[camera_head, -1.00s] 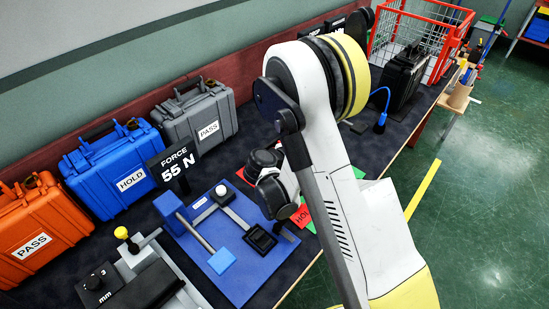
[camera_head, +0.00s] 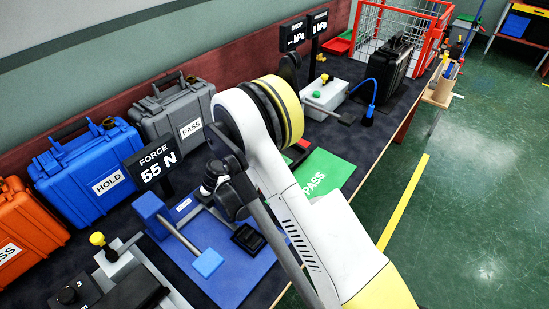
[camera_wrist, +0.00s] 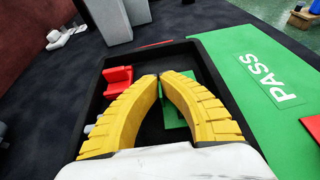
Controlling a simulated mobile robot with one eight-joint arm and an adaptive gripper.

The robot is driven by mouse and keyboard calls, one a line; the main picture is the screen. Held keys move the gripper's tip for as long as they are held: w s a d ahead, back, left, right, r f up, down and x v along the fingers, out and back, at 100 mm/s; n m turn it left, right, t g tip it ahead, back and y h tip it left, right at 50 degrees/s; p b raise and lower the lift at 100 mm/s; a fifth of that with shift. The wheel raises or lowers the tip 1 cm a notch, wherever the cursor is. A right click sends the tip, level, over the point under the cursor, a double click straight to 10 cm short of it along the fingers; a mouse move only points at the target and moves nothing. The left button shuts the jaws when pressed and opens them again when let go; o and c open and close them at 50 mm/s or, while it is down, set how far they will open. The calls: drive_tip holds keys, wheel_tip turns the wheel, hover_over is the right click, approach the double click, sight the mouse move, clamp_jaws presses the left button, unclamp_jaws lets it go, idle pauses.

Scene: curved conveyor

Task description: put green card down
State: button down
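In the wrist view, my gripper (camera_wrist: 160,76) has yellow ribbed fingers, brought together at the tips. A green card (camera_wrist: 176,112) shows at the tips and between the fingers, partly behind the right one. The fingers look shut on it. The tips are over a black tray (camera_wrist: 217,88); I cannot tell whether the card touches its floor. A red piece (camera_wrist: 117,78) lies in the tray, left of the fingers. In the head view, my arm hides the gripper and the card.
A green PASS mat (camera_wrist: 236,62) lies right of the tray; it also shows in the head view (camera_head: 335,165). Blue (camera_head: 88,172), grey (camera_head: 172,115) and orange (camera_head: 25,232) cases line the back. A blue fixture (camera_head: 232,281) stands in front. A black case (camera_head: 392,70) and red wire basket (camera_head: 440,25) are farther right.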

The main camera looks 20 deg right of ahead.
drive_tip(key=shift+f, duration=0.1)
drive_tip(key=c, duration=1.9)
unclamp_jaws()
